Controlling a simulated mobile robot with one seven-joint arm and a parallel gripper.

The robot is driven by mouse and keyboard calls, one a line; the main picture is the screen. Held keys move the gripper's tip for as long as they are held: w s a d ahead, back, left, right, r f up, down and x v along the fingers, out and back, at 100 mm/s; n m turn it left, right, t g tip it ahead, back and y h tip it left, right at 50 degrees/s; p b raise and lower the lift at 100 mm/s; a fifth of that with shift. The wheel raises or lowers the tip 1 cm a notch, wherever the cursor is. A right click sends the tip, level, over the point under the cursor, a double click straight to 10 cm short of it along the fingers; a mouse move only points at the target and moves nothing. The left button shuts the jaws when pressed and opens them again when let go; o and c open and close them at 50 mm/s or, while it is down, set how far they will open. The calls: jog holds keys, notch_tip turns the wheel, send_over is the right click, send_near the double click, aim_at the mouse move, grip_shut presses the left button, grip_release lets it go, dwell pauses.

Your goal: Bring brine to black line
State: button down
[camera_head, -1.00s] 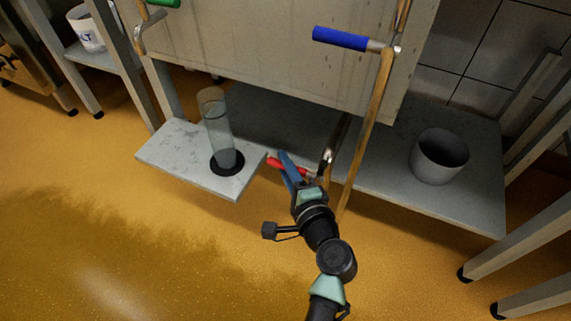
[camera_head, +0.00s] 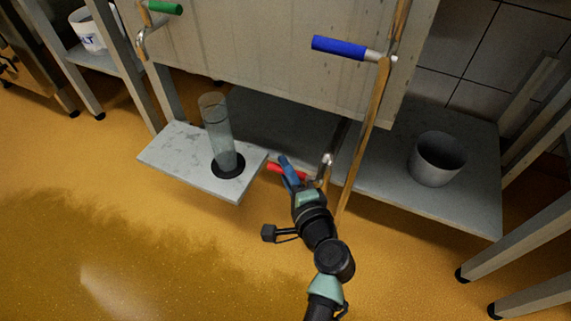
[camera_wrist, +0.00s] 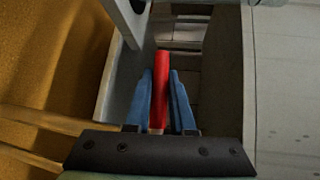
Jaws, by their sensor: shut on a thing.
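My gripper (camera_head: 287,168) is shut on the red handle (camera_head: 276,168). In the wrist view, the red handle (camera_wrist: 161,85) lies between my two blue fingers (camera_wrist: 161,105). A bent metal pipe (camera_head: 327,166) is beside my gripper. A clear glass cylinder (camera_head: 217,125) stands upright on a round black base (camera_head: 227,166), left of my gripper. Its lower part looks darker, as if holding some liquid. I cannot make out a black line on it or the exact level.
The cylinder stands on a grey shelf (camera_head: 165,160) under a large pale vat (camera_head: 250,45). Above are a blue handle (camera_head: 338,47) and a green handle (camera_head: 165,7). A grey pot (camera_head: 437,160) stands at right. Table legs flank both sides.

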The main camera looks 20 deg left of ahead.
jog(key=p, duration=0.2)
jog(key=n+h+p, duration=0.1)
jog(key=shift+d+f+g+p, duration=0.15)
jog(key=shift+f+g+p, duration=0.15)
jog(key=shift+g+p, duration=0.1)
jog(key=f+n+h+p, duration=0.1)
jog(key=p, duration=0.2)
jog(key=d+f+n+g+h+p, duration=0.1)
jog(key=h+p, duration=0.1)
jog(key=d+f+n+h+p, duration=0.1)
jog(key=f+p, duration=0.1)
jog(key=p, duration=0.1)
jog(key=shift+s+h+p, duration=0.1)
jog(key=shift+h+p, duration=0.25)
jog(key=shift+h, duration=0.05)
jog(key=c, duration=0.8)
grip_release()
jog(key=shift+o, duration=0.2)
jog(key=shift+r, duration=0.15)
